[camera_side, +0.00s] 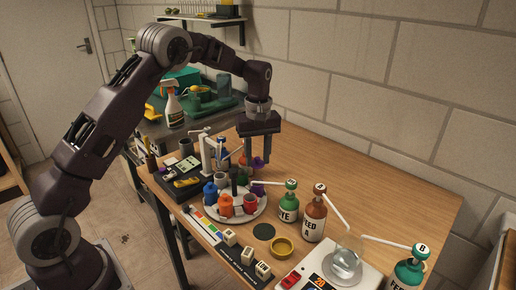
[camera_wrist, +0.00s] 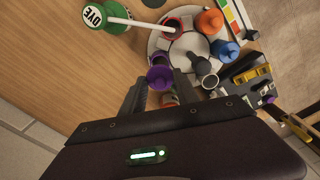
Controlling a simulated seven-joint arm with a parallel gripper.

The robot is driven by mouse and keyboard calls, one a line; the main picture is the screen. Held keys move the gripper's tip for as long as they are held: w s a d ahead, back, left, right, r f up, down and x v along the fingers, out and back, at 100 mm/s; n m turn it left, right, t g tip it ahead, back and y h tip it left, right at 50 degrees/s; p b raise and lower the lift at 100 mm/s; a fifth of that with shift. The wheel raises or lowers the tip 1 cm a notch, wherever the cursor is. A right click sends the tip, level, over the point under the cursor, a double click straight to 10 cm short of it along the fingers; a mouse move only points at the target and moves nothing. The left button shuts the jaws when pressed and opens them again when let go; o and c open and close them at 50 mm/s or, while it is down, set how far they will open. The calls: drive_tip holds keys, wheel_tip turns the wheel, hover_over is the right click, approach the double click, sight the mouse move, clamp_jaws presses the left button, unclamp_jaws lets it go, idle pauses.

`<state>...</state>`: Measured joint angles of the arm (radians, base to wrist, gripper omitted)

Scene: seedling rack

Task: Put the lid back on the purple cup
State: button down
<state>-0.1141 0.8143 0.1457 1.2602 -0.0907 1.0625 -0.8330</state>
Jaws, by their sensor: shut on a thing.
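My gripper (camera_side: 256,162) points down over the back of the round white tray, its fingers shut on a small purple lid (camera_side: 259,162). The purple cup (camera_side: 257,188) stands at the tray's right back edge, below the fingertips, and a gap shows between lid and cup. In the wrist view the purple lid (camera_wrist: 160,76) sits between the fingertips, with the cup's purple rim (camera_wrist: 158,59) just beyond it, partly covered. I cannot tell from these views how exactly the lid lines up with the cup.
The white tray (camera_side: 240,219) also holds blue, orange and red cups and a grey one. A green DYE bottle (camera_side: 288,204) with a white spout stands right of the purple cup, beside a brown bottle (camera_side: 314,218). A black tool tray (camera_side: 173,189) lies left. The table behind is clear.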

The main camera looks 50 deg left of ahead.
drive_tip(key=shift+f, duration=3)
drive_tip(key=shift+f, duration=0.15)
drive_tip(key=c, duration=0.8)
unclamp_jaws()
drive_tip(key=shift+c, duration=0.2)
drive_tip(key=o, duration=0.5)
drive_tip(key=shift+r, duration=3.55)
